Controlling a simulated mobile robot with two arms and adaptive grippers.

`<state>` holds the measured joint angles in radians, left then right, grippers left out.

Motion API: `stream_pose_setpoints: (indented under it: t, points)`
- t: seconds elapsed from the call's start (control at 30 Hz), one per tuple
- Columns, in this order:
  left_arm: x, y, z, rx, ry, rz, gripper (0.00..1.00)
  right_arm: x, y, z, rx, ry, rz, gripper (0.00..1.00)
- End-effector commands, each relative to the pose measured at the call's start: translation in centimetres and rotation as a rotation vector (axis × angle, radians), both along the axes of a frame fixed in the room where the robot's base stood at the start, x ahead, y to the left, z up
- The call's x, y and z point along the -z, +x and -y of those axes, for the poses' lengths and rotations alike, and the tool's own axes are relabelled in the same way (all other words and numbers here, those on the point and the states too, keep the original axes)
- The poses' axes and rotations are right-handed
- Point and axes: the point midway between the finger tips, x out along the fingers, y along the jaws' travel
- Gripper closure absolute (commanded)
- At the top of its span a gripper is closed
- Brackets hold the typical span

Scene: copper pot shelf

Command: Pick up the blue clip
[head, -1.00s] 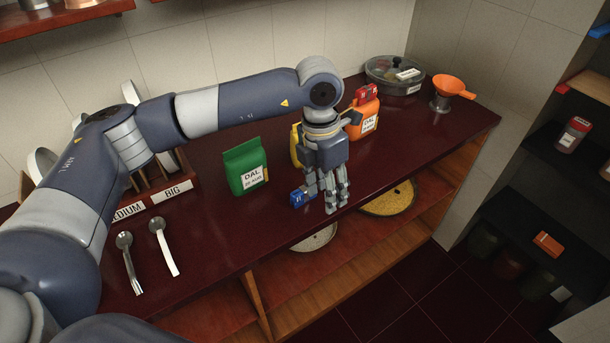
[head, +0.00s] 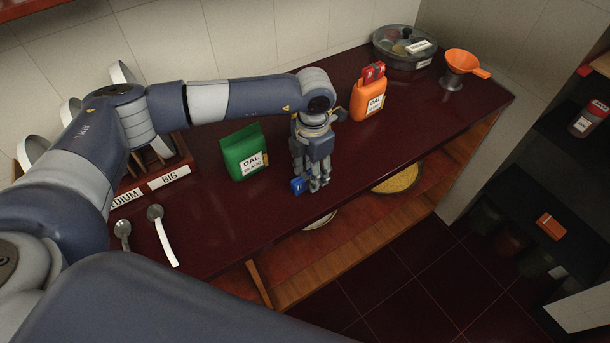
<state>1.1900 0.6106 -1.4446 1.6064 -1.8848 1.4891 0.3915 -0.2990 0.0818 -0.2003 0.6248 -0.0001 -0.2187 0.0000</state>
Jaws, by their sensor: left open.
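The blue clip (head: 297,186) lies on the dark red counter near its front edge. My left gripper (head: 318,187) points down right beside it, its fingers just right of the clip and partly in front of it. The gripper is open. I cannot tell whether a finger touches the clip. My right gripper does not show.
A green DAL bag (head: 244,153) stands left of the gripper. An orange DAL bag (head: 367,101) with a red clip (head: 373,73) stands behind right. A round lidded box (head: 404,47) and an orange funnel (head: 464,64) are at the far right. Two spoons (head: 163,235) lie at left.

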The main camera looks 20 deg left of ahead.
Motion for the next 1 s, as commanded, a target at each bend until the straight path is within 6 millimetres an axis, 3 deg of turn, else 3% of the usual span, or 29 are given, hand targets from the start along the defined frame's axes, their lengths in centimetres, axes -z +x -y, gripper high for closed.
stream_pose_setpoints:
  t: [0.13, 0.37, 0.57, 1.0]
  points:
    - [1.4, 0.0, 0.1, 0.000, -0.001, -0.001, 0.58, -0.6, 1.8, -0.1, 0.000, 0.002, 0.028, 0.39]
    - [1.7, 0.0, 0.1, 0.001, -0.001, 0.002, 0.58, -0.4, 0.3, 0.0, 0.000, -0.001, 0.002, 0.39]
    - [1.6, 0.0, 0.1, 0.001, -0.002, 0.001, 0.95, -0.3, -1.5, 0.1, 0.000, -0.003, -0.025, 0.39]
    - [1.4, 0.1, 0.1, 0.001, -0.003, 0.002, 0.95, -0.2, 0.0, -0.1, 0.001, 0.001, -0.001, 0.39]
